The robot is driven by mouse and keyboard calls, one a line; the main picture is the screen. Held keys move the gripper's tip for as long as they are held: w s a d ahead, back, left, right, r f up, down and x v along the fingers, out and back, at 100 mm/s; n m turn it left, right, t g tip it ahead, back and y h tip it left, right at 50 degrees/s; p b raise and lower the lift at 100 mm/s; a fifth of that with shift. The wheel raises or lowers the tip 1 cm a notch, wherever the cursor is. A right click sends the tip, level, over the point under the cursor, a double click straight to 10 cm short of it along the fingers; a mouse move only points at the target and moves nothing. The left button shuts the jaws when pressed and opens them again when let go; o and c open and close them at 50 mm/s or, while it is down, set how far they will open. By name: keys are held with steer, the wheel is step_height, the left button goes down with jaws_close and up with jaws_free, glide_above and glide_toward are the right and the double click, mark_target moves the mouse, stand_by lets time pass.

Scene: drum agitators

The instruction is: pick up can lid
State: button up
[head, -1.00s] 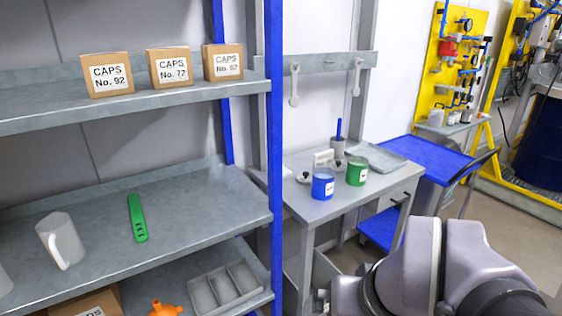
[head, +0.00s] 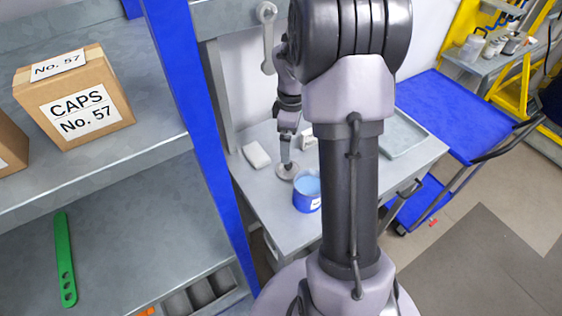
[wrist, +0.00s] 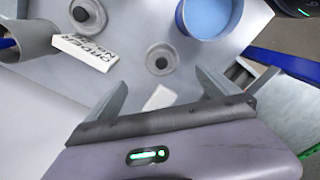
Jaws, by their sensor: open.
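Two round grey lids with dark knobs lie on the workbench in the wrist view, a nearer lid (wrist: 162,59) and a farther lid (wrist: 88,14). The open blue can (wrist: 208,14), filled with light blue, stands beside the nearer lid. It also shows in the head view (head: 307,193). My gripper (wrist: 162,82) is open and empty, its fingers spread just short of the nearer lid. In the head view my gripper (head: 287,160) points down at a grey lid (head: 284,173) left of the blue can. My arm hides part of the bench.
A white lettered block (wrist: 85,51), another white piece (wrist: 158,98) and a grey cup (wrist: 25,40) are near on the bench. A blue post (head: 190,110) and shelf with a CAPS box (head: 75,98) stand left. A blue cart (head: 455,120) is right.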

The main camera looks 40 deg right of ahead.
steer(key=b, duration=0.1)
glide_above(288, 168)
steer(key=w+d, duration=0.1)
steer(key=f, duration=0.6)
steer(key=shift+w+d, duration=0.2)
steer(key=f+b, duration=0.2)
steer(key=f, duration=0.3)
steer(key=shift+s+a+f+b, duration=0.2)
steer(key=shift+a+b, duration=0.1)
steer(key=shift+b, duration=0.1)
steer(key=shift+r, duration=0.15)
steer(key=shift+c, duration=0.7)
steer(key=c, duration=1.3)
